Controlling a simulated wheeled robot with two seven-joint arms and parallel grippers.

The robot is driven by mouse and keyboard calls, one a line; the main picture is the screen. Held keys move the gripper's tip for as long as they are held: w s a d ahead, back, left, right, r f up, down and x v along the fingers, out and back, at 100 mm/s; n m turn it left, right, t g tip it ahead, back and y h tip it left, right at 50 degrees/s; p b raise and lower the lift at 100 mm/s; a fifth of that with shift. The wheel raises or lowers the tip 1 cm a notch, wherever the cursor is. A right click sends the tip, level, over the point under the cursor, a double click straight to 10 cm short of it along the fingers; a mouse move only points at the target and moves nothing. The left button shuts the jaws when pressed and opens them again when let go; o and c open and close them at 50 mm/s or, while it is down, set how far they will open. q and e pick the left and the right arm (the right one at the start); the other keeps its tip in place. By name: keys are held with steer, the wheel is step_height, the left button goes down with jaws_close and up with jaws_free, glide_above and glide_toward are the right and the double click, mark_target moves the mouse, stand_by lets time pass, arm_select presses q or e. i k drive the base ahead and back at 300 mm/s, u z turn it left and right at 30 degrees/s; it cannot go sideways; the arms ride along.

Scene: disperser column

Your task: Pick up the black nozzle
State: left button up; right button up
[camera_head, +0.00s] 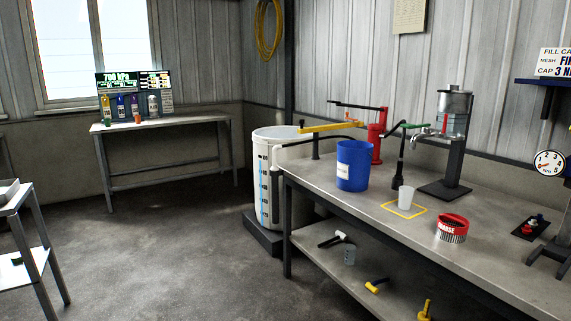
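No part is plainly a loose black nozzle. On the bench (330,172), a slim black upright piece with a flared foot (398,168) stands below a green lever (402,127); I cannot tell whether it is the nozzle. A small dark thing (17,261) lies on the shelf of the left stand, too small to identify. Neither of my grippers is in view.
A blue bucket (353,166), white cup (406,197) on a yellow-outlined square, red tub (453,228), and clear tank on a black stand (455,115) occupy the bench. A white barrel (264,180) stands at its left end. The central floor (170,250) is clear.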

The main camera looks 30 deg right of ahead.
mark_target(399, 176)
steer(key=u, duration=0.15)
steer(key=i, duration=1.75)
steer(key=z, duration=0.6)
